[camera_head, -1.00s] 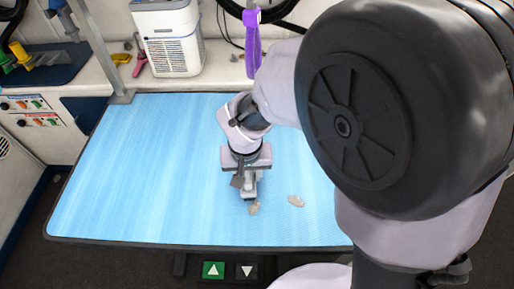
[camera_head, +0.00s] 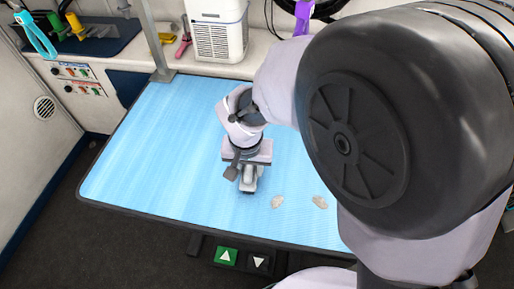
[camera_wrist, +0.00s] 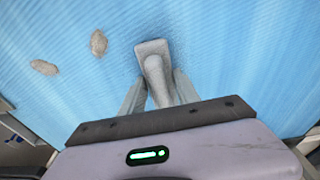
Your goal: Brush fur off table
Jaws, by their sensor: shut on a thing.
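The blue grooming table (camera_head: 150,160) fills the middle of the head view. Two small beige fur tufts lie on it: a nearer tuft (camera_head: 277,201) just right of my gripper and a farther-right tuft (camera_head: 320,202). In the wrist view they show at upper left, one tuft (camera_wrist: 98,43) and another tuft (camera_wrist: 44,67). My gripper (camera_head: 248,182) points down over the table's front part and is shut on a grey brush (camera_wrist: 152,62) with a flat rectangular head. The brush head is at or close to the tabletop; contact cannot be told. The tufts are apart from it.
A shelf behind the table holds a white appliance (camera_head: 216,30), pink clippers (camera_head: 184,38) and a yellow tool (camera_head: 167,37). A post (camera_head: 155,40) stands at the table's back left corner. Green and black arrow pedals (camera_head: 226,256) sit below the front edge. The table's left half is clear.

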